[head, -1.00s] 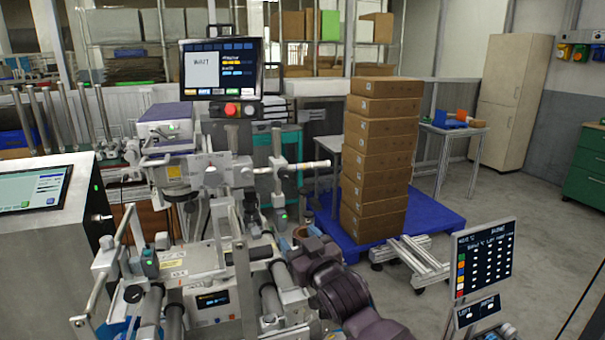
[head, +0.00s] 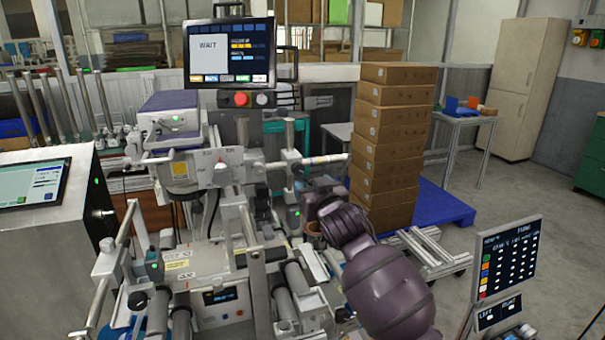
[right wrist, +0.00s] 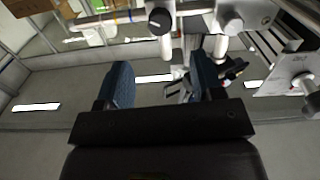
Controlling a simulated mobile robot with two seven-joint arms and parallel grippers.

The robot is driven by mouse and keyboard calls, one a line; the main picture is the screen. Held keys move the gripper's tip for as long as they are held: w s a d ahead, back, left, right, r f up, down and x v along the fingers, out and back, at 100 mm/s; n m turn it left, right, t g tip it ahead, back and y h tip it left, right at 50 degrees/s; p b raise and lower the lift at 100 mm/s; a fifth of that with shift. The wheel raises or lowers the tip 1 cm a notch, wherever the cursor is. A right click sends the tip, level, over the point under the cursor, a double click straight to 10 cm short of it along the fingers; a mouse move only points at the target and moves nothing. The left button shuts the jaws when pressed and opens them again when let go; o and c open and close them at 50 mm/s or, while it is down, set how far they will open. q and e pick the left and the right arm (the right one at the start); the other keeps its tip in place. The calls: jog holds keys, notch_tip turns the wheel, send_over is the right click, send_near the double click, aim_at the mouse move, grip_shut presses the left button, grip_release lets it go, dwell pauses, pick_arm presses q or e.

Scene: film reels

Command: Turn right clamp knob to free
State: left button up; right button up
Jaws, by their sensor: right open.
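The winding machine (head: 205,215) fills the middle of the head view, with rods, blocks and knobs. My right gripper (head: 312,192) is beside its upper right part, below the light horizontal bar; the purple arm partly hides this area. In the right wrist view my right gripper (right wrist: 163,82) is open, with nothing between its two blue-padded fingers. I cannot tell which is the right clamp knob. My left gripper is not in view.
A monitor (head: 229,55) reading WAIT stands above the machine. A stack of cardboard boxes (head: 388,150) on a blue pallet (head: 445,203) is behind my right arm. A sign panel (head: 506,258) stands at the right front. Open floor lies at the right.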

aim_at(299, 171)
jog(key=b+x, duration=0.1)
jog(key=x, duration=0.6)
jog(key=shift+f, duration=0.2)
jog(key=shift+x, duration=0.75)
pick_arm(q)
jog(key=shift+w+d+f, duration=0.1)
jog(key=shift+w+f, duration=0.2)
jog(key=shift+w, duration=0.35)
pick_arm(e)
jog(key=shift+r, duration=0.1)
jog(key=c, duration=0.9)
